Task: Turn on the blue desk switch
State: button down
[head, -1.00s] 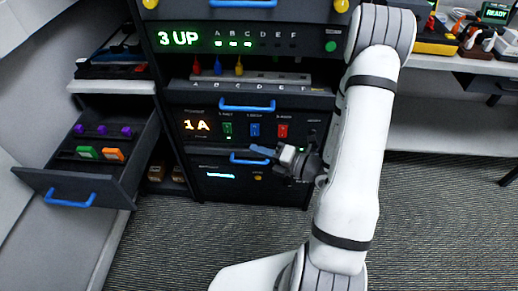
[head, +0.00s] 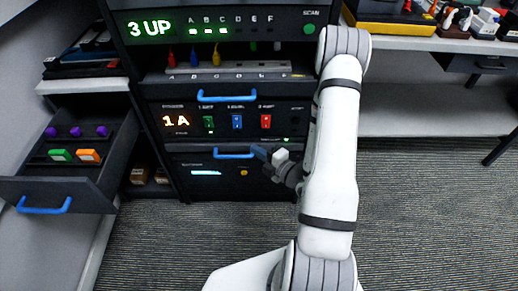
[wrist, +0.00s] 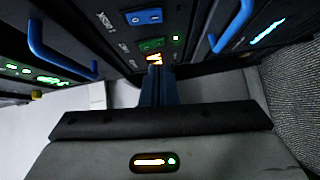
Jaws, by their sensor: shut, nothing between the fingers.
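The blue switch (head: 237,121) sits in the middle of the cabinet's switch panel, between a green switch (head: 209,122) and a red switch (head: 266,121). In the wrist view the blue switch (wrist: 145,16) is near the top, with the green switch (wrist: 151,44) below it. I cannot tell its on or off position. My gripper (head: 259,152) is shut and empty, below the switch row and a little right of the blue switch. Its blue fingers (wrist: 159,80) also show in the wrist view, apart from the blue switch.
An amber display (head: 176,121) reads 1 A. Blue drawer handles (head: 227,97) stick out above and below the panel. An open drawer (head: 60,185) with purple, green and orange items juts out at left. A table (head: 440,85) stands at right. Carpet floor is clear.

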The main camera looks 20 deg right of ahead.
aim_at(235, 127)
jog(key=w, duration=0.3)
jog(key=w+a+b, duration=0.1)
jog(key=w, duration=0.3)
jog(key=w+a+f, duration=0.1)
jog(key=w, duration=0.2)
jog(key=shift+w+a, duration=0.15)
jog(key=shift+w, duration=0.15)
jog(key=shift+f+b, duration=0.1)
jog(key=shift+b, duration=0.2)
